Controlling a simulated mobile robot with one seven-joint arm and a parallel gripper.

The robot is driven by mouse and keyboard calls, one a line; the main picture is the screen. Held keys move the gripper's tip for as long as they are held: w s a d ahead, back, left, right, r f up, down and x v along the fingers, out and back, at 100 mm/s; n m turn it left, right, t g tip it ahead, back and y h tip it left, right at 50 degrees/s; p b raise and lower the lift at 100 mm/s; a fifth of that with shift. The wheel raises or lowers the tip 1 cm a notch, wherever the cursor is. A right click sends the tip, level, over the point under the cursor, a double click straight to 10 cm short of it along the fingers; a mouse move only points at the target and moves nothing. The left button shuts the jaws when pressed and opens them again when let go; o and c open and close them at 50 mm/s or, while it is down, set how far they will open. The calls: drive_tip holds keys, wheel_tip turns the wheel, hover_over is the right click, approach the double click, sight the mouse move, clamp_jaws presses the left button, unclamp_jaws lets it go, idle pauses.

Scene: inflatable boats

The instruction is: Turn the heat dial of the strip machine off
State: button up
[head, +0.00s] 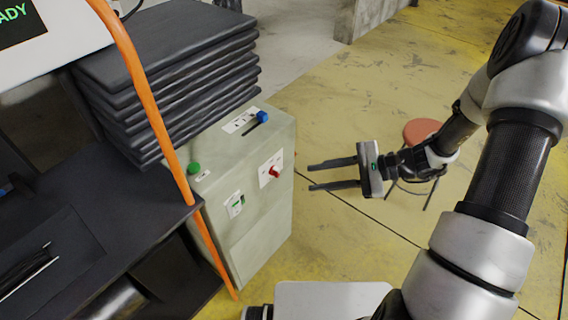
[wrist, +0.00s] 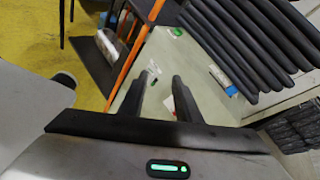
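The strip machine (head: 262,215) is a pale grey-green cabinet left of centre in the head view. A red dial (head: 274,171) sits on a white plate on its side facing my gripper; the plate's lettering is too small to read. My gripper (head: 309,177) is open and empty, its two dark fingers pointing at that side, apart from the dial. In the wrist view my gripper (wrist: 158,82) has the machine (wrist: 160,50) beyond its fingers. The red dial (wrist: 170,103) shows there between the fingers, near the right one, partly hidden.
The machine also bears a green button (head: 194,168), a blue knob (head: 262,117) on top and a small green switch (head: 236,204). Dark pads (head: 165,60) are stacked behind it. An orange bar (head: 150,105) runs along its left. A red stool (head: 421,132) stands behind my arm.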

drive_tip(key=w+d+f+m+t+b, duration=0.2)
drive_tip(key=f+m+t, duration=0.35)
drive_tip(key=f, duration=0.35)
drive_tip(key=w+d+f+m+t+b, duration=0.2)
drive_tip(key=f+m+t, duration=0.3)
drive_tip(key=f, duration=0.4)
approach(279, 172)
drive_tip(key=shift+m+g, duration=0.35)
drive_tip(key=shift+m, duration=0.1)
drive_tip(key=x, duration=0.8)
drive_tip(key=shift+w+r+b, duration=0.1)
drive_tip(key=shift+b, duration=0.2)
clamp_jaws()
